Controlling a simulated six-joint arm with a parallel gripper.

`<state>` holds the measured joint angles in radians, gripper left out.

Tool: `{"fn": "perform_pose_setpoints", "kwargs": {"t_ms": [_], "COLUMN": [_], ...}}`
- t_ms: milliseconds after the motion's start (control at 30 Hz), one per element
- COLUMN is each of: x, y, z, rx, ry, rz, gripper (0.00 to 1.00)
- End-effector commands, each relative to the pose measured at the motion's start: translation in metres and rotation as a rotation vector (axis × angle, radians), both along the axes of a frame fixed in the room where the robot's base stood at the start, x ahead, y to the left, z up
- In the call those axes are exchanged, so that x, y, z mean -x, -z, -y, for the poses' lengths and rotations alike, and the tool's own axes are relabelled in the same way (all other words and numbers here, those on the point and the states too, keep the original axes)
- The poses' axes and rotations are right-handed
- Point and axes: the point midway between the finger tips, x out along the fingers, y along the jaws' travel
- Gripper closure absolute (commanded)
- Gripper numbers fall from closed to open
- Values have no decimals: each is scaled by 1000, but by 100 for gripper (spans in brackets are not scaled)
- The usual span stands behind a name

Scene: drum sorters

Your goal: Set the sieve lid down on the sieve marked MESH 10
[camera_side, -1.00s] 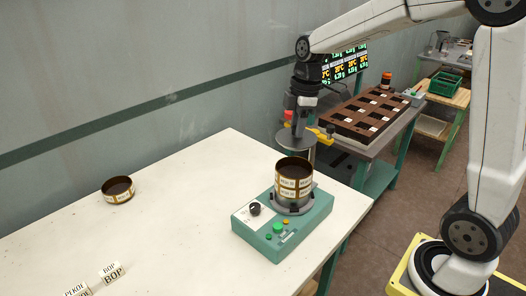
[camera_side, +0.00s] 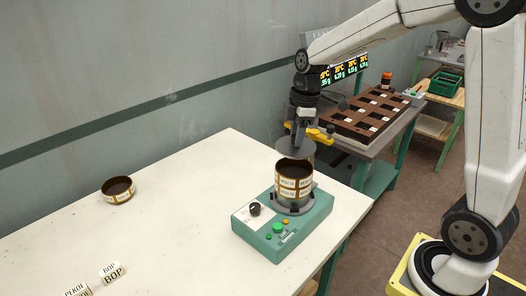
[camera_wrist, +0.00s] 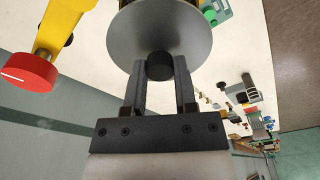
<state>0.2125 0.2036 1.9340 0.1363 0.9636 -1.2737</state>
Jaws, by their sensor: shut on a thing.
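The sieve lid is a grey metal disc (camera_wrist: 150,30) with a black knob (camera_wrist: 160,66) in the wrist view. My gripper (camera_wrist: 160,75) is shut on the knob. In the side view my gripper (camera_side: 297,128) hangs above the sieve stack, and the lid (camera_side: 299,150) shows just over and behind the stack's rim. The brass sieve stack (camera_side: 294,184) stands upright, open at the top, on a green shaker base. Its white labels are too small to read surely. Whether the lid touches the rim I cannot tell. Another short brass sieve (camera_side: 118,190) stands at the far left.
The green shaker base (camera_side: 280,238) has a knob and buttons. A yellow arm with a red knob (camera_wrist: 28,72) is beside the lid. The table between is clear. A dark sectioned tray (camera_side: 370,112) is behind.

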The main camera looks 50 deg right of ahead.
Motion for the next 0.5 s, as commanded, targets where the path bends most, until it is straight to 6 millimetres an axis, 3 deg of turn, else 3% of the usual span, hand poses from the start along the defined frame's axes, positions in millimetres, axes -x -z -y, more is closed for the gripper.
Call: {"fn": "perform_pose_setpoints", "kwargs": {"t_ms": [500], "x": [0], "y": [33], "z": [0], "rx": [-1], "ry": [0], "rz": [-1], "gripper": [100]}}
